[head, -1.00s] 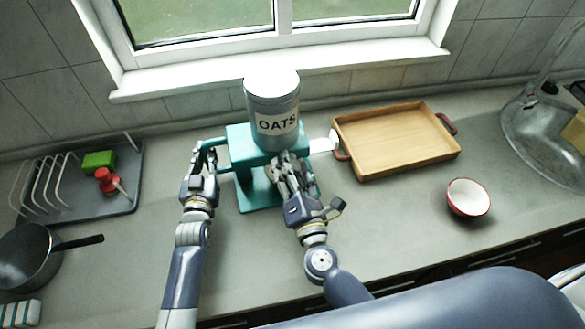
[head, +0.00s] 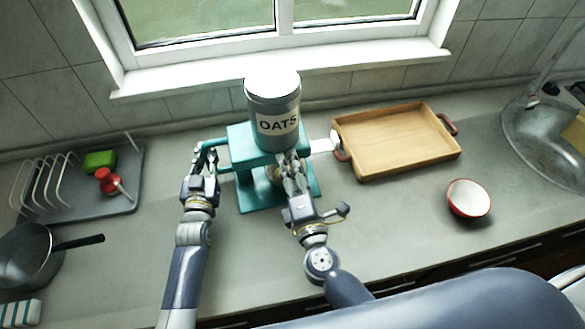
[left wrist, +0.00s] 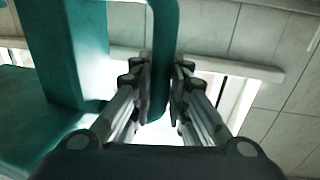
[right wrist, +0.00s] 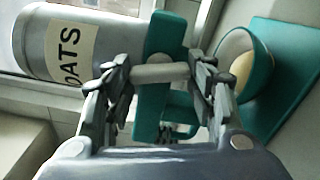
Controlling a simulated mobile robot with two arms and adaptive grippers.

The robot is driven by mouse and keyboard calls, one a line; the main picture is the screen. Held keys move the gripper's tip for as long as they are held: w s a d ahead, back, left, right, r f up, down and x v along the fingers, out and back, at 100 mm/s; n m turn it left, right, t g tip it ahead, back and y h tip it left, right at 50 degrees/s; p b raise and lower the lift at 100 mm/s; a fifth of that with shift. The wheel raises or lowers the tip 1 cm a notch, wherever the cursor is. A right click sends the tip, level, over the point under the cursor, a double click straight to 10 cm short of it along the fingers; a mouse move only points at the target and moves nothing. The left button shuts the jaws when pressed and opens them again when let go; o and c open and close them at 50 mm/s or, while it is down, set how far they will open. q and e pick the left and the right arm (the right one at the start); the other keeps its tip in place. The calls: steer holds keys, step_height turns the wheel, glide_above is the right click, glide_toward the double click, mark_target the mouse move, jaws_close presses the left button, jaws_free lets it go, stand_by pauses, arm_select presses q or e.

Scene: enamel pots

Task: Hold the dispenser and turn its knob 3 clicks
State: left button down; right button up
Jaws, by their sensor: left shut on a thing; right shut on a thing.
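The dispenser has a teal stand (head: 243,143) and a grey canister (head: 272,105) labelled OATS on top. It stands upright on the counter below the window. My left gripper (head: 206,157) is shut on the teal side handle, which shows between its fingers in the left wrist view (left wrist: 163,60). My right gripper (head: 291,172) is at the dispenser's front, below the canister. In the right wrist view its fingers are shut on the ends of the pale bar-shaped knob (right wrist: 160,73). A teal-rimmed cup (right wrist: 262,75) sits on the stand's base; the gripper mostly hides it in the head view.
A wooden tray (head: 390,140) with brown handles lies right of the dispenser, a white flat piece (head: 321,145) between them. A red-and-white bowl (head: 469,198) and sink (head: 535,140) are further right. A rack (head: 75,195) and dark pan (head: 27,258) are at left.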

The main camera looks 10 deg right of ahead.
steer(key=shift+a+f, duration=0.1)
steer(key=shift+f, duration=0.05)
steer(key=o, duration=1.1)
steer(key=shift+s+d, duration=0.2)
steer(key=shift+s, duration=3.55)
